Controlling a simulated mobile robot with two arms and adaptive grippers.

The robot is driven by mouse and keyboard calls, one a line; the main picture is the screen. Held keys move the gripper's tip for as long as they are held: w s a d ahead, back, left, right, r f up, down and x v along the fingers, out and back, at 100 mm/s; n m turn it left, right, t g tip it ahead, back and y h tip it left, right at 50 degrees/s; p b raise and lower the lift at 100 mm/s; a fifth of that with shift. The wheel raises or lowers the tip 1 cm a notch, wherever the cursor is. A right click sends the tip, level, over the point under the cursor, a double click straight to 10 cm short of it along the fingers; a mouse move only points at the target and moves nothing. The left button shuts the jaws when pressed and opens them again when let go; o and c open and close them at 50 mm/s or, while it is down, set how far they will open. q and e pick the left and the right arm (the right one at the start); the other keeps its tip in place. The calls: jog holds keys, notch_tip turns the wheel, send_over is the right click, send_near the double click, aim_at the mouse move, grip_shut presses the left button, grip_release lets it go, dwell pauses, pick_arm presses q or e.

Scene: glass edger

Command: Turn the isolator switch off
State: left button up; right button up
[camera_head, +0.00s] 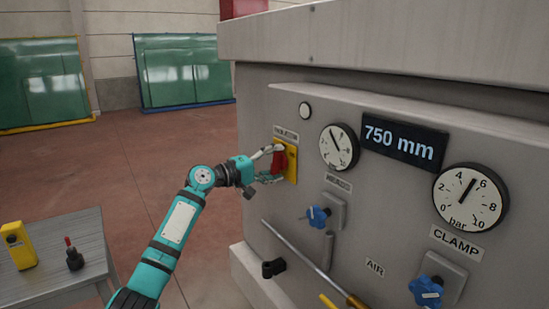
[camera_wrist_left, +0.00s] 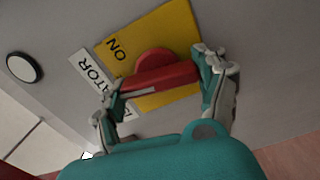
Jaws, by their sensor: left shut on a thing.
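The isolator switch has a red handle (camera_head: 279,161) on a yellow plate (camera_head: 291,158), mounted on the grey machine panel below an ISOLATOR label (camera_head: 286,135). My left gripper (camera_head: 271,164) is at the switch. In the left wrist view the fingers of my left gripper (camera_wrist_left: 165,88) are closed around the two ends of the red handle (camera_wrist_left: 158,76). The word ON shows on the yellow plate (camera_wrist_left: 180,35) beside the handle; the other side of the plate is partly hidden by the handle and fingers. My right gripper is not in view.
Right of the switch are a pressure dial (camera_head: 339,147), a 750 mm display (camera_head: 404,144) and a clamp dial (camera_head: 470,197). Blue knobs (camera_head: 318,215) and a slanted rod (camera_head: 305,262) stick out below. A side table (camera_head: 85,240) stands at left.

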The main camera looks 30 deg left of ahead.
pick_arm(q)
jog(key=shift+n+p, duration=0.55)
jog(key=shift+n, duration=0.45)
jog(key=shift+f, duration=0.1)
jog(key=o, duration=1.2)
jog(key=shift+c, duration=0.2)
jog(key=v, duration=1.2)
